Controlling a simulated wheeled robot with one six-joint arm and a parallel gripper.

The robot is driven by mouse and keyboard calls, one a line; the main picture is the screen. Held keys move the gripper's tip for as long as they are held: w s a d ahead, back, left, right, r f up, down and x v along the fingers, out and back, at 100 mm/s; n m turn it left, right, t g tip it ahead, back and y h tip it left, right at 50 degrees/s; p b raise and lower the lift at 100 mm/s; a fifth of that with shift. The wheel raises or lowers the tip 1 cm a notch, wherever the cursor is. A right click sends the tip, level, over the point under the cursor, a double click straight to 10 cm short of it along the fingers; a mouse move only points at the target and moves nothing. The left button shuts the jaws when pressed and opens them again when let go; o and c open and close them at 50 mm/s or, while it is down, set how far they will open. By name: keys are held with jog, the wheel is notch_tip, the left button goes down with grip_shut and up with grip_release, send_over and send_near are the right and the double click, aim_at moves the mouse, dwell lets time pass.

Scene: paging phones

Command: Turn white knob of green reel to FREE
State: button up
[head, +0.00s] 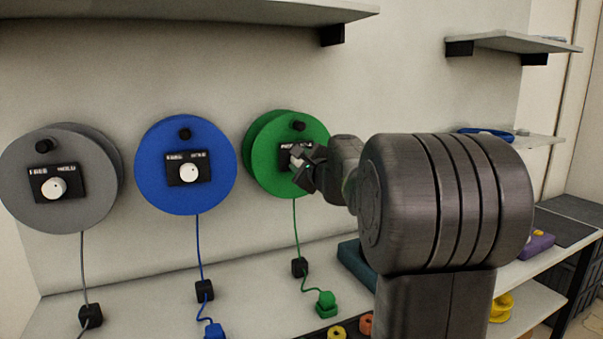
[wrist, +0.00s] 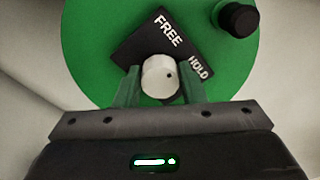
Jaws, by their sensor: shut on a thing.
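The green reel (head: 262,155) hangs on the wall, third from the left. It fills the top of the wrist view (wrist: 85,40). Its black plate (wrist: 150,45) reads FREE and HOLD and looks tilted there. The white knob (wrist: 157,82) sits on the plate, with a small dark dot on its right side, toward the HOLD label. My gripper (wrist: 160,88) is at the plate, shut on the white knob with a finger on each side. In the head view my gripper (head: 308,168) hides the knob and part of the plate.
A grey reel (head: 88,150) and a blue reel (head: 150,155) hang to the left, each with a white knob. A black peg (wrist: 238,18) sticks out of the green reel near my gripper. A green cord (head: 296,230) hangs below to the shelf.

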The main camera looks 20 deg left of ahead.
jog(key=n+b, duration=0.1)
jog(key=n, duration=0.1)
jog(key=n+b, duration=0.2)
jog(key=shift+f+n, duration=0.2)
jog(key=shift+n, duration=0.1)
jog(key=shift+n+b, duration=1.2)
jog(key=shift+n, duration=0.1)
jog(key=shift+r, duration=0.1)
jog(key=o, duration=1)
jog(key=shift+s, duration=0.1)
jog(key=b+v, duration=0.1)
jog(key=v, duration=1.2)
jog(key=shift+s+d+b, duration=0.2)
jog(key=shift+d+b, duration=0.1)
jog(key=shift+d, duration=0.05)
jog(key=shift+a, duration=0.1)
